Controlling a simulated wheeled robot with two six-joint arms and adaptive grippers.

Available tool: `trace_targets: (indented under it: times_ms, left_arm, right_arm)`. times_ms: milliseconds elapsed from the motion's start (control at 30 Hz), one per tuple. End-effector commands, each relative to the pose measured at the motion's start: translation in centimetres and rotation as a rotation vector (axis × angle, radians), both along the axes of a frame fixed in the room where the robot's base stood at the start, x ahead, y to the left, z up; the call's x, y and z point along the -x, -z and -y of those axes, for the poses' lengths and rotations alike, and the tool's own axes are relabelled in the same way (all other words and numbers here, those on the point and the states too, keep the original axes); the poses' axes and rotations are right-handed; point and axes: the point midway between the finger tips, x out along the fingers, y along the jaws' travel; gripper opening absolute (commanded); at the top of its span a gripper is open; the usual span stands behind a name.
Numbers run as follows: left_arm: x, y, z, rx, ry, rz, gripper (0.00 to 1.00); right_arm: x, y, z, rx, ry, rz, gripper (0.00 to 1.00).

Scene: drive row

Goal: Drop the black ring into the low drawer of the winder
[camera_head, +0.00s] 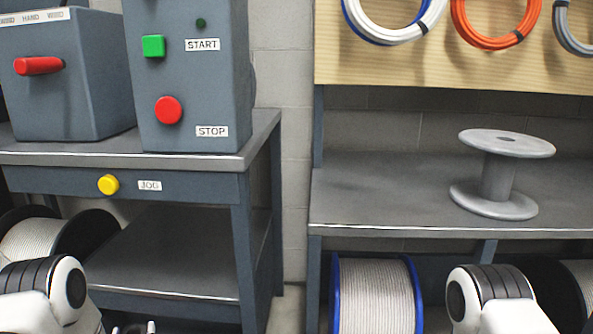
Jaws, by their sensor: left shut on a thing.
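The winder's bench (150,158) stands at left, with a grey control box (188,115) on top. Its front apron carries a yellow knob (108,184) beside a JOG label. No open drawer shows, and I cannot tell which part is the low drawer. My left gripper (134,328) is at the bottom edge, in front of the lower shelf; only its tips show. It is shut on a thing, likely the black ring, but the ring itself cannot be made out. My right arm shows at lower right, its gripper out of view.
A lower shelf (180,247) under the winder is bare. A grey empty spool (497,175) stands on the right bench (385,195). A blue-rimmed cable spool (375,295) sits below it. Coloured cable coils (497,28) hang on the wooden board above.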

Motion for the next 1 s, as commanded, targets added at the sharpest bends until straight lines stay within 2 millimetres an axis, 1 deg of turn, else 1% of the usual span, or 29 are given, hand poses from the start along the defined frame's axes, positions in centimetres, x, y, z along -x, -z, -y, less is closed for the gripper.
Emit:
trace_targets:
  times_ms: [33, 67, 100, 133, 433, 533, 667, 800, 900, 1000]
  left_arm:
    - [0.0, -0.1, 0.0, 0.0, 0.0, 0.0, 0.35]
    - [0.0, -0.1, 0.0, 0.0, 0.0, 0.0, 0.84]
    - [0.0, -0.1, 0.0, 0.0, 0.0, 0.0, 0.98]
    - [0.0, -0.1, 0.0, 0.0, 0.0, 0.0, 1.0]
    - [0.0, -0.1, 0.0, 0.0, 0.0, -0.001, 1.0]
    - [0.0, -0.7, 0.0, 0.0, 0.0, 0.0, 1.0]
    - [0.0, -3.0, 0.0, 0.001, -0.001, 0.003, 1.0]
    - [0.0, -6.4, 0.0, 0.002, -0.001, 0.004, 1.0]
    - [0.0, -8.4, 0.0, 0.001, 0.0, 0.003, 1.0]
    - [0.0, -9.6, 0.0, 0.002, 0.0, 0.001, 1.0]
  right_arm:
    - [0.0, 0.0, 0.0, 0.0, 0.0, 0.0, 0.41]
    - [0.0, 0.0, 0.0, 0.0, 0.0, 0.0, 0.41]
    - [0.0, 0.0, 0.0, 0.0, 0.0, 0.0, 0.41]
    - [0.0, 0.0, 0.0, 0.0, 0.0, 0.0, 0.41]
    - [0.0, 0.0, 0.0, 0.0, 0.0, -0.001, 0.41]
    - [0.0, 0.0, 0.0, 0.0, 0.0, -0.001, 0.41]
    - [0.0, 0.0, 0.0, 0.0, 0.0, -0.001, 0.41]
    - [0.0, 0.0, 0.0, 0.0, 0.0, -0.001, 0.41]
    - [0.0, 0.0, 0.0, 0.0, 0.0, -0.001, 0.41]
    - [0.0, 0.0, 0.0, 0.0, 0.0, -0.001, 0.41]
